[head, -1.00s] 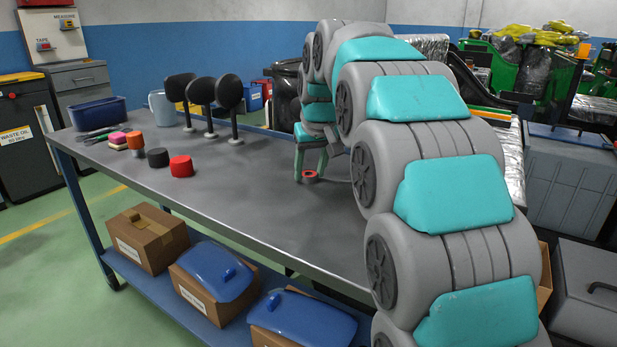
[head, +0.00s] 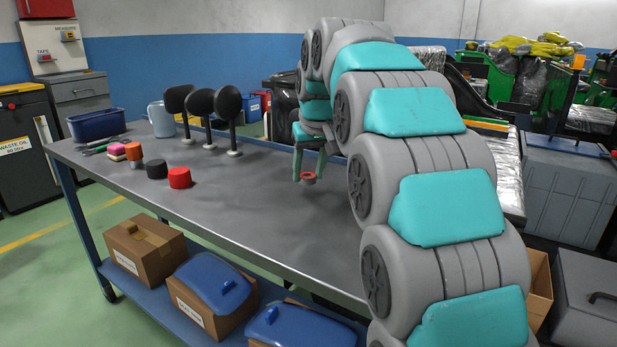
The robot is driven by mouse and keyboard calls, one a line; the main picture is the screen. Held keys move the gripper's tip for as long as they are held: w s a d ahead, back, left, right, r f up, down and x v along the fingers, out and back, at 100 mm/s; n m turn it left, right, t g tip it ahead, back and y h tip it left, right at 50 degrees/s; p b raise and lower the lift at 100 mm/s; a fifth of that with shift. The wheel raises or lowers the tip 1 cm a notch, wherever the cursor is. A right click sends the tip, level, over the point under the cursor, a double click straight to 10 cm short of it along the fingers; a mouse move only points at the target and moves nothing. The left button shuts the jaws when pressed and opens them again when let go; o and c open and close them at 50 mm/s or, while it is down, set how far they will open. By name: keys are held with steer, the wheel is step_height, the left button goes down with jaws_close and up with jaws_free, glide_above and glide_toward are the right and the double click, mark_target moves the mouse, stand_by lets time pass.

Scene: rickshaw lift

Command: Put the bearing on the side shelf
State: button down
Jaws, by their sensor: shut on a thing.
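The bearing (head: 308,178) is a small round piece with a red top and a greyish side, near the far right part of the workbench. My gripper (head: 308,168) points down and is shut on it. The bearing appears slightly above the bench top (head: 250,220), though the gap is hard to judge. I cannot tell for sure which surface is the side shelf; a blue lower shelf (head: 135,284) runs under the bench.
Boxes (head: 142,250) and blue lidded containers (head: 300,325) fill the lower shelf. The bench middle is clear.

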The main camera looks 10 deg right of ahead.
steer(key=shift+r, duration=0.55)
steer(key=s, duration=0.5)
steer(key=s+r+b, duration=0.1)
steer(key=s, duration=1)
steer(key=shift+d+r+b, duration=0.1)
steer(key=shift+r+b, duration=0.15)
steer(key=shift+b, duration=0.15)
